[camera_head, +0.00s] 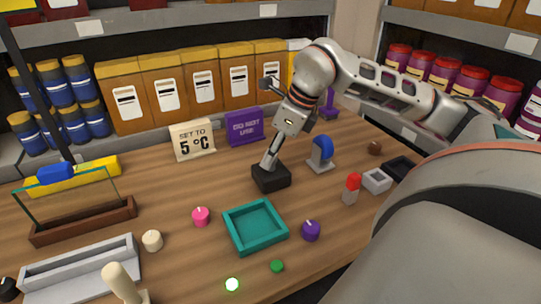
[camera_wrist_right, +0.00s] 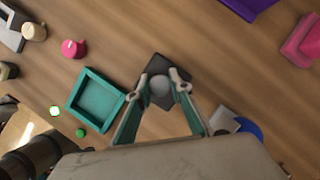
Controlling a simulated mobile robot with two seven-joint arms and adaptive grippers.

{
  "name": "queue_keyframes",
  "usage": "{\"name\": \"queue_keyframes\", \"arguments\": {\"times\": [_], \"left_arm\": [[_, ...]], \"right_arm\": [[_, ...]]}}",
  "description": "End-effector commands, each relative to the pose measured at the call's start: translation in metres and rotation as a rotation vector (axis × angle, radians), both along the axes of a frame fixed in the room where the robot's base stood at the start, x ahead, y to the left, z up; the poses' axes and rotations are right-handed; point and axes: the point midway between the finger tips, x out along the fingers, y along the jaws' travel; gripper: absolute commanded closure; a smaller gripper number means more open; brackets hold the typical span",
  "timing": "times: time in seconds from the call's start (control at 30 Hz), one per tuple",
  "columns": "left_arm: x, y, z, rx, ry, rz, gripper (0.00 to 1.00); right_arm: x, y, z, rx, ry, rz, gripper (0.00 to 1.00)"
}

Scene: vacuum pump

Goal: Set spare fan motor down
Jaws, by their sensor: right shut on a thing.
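My right gripper (camera_head: 269,164) points down at the middle of the table. It is shut on what looks like the spare fan motor, a black square block (camera_head: 270,180) with a pale grey round hub. In the right wrist view the fingers (camera_wrist_right: 161,84) sit on either side of the hub (camera_wrist_right: 160,87), with the black block (camera_wrist_right: 158,64) beneath. The block is at or very near the wooden tabletop; I cannot tell whether it touches. My left gripper is not in view.
A teal tray (camera_head: 229,219) lies just in front of the block. A blue-topped grey piece (camera_head: 321,155) stands to its right. A pink knob (camera_head: 201,216) and a purple knob (camera_head: 311,230) are nearby. Signs (camera_head: 193,140) and shelves of boxes stand behind.

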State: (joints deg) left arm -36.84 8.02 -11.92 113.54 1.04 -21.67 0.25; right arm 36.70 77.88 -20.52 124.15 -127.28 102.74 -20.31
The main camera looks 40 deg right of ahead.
Motion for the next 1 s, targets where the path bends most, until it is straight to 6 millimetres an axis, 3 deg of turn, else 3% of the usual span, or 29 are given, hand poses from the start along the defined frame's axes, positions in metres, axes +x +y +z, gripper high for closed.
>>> {"name": "queue_keyframes", "arguments": {"times": [0.3,0.33,0.4,0.77,1.0], "left_arm": [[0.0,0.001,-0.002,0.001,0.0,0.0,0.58],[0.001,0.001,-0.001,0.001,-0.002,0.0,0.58],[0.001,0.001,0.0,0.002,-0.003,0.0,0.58],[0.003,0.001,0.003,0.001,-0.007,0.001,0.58],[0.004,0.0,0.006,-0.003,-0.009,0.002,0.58]], "right_arm": [[0.001,0.0,-0.002,-0.001,-0.004,0.0,1.0],[0.0,0.0,-0.002,0.0,0.0,0.0,0.74],[0.0,0.0,-0.002,0.0,-0.001,0.0,0.63],[0.0,0.0,0.0,0.0,-0.001,0.0,0.63],[-0.009,-0.006,0.03,-0.003,-0.006,-0.003,0.63]]}}
